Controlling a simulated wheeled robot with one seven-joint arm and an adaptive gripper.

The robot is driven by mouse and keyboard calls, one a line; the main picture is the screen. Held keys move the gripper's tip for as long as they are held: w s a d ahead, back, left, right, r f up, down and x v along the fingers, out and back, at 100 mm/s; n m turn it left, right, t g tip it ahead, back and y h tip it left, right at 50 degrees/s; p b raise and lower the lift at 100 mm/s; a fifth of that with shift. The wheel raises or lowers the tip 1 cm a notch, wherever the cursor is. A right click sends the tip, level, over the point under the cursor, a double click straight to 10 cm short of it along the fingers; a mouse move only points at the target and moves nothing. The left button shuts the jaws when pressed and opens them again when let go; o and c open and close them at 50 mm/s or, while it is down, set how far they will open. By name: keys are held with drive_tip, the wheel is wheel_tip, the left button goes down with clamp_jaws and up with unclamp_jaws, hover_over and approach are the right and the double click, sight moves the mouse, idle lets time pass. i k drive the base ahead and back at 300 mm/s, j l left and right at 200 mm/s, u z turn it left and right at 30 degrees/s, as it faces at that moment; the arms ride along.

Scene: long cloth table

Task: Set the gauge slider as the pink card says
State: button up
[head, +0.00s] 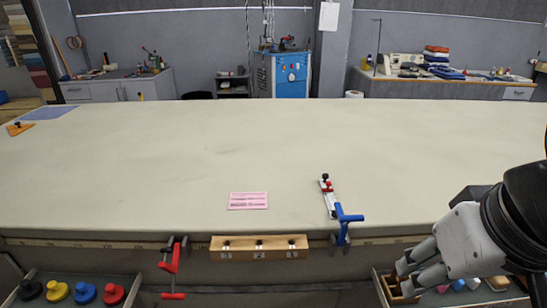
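The pink card (248,201) lies flat on the cloth near the front edge, left of the gauge. Its printed lines are too small to read. What looks like the gauge (331,203) is a narrow pale strip with a red part (327,186) and a dark knob near its far end. A blue clamp (346,226) sits at its near end on the table edge. My gripper (402,277) is at the lower right, beyond the front edge and apart from the gauge. Its two grey fingers point left with a gap between them.
A wooden block (259,247) with several knobs and a red clamp (173,266) are at the front edge. A tray (380,286) lies below my gripper. Coloured round-knobbed pieces (84,292) stand lower left. The long table (190,150) is mostly clear.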

sight(328, 183)
drive_tip(key=i+l, duration=0.1)
drive_tip(key=i, duration=0.95)
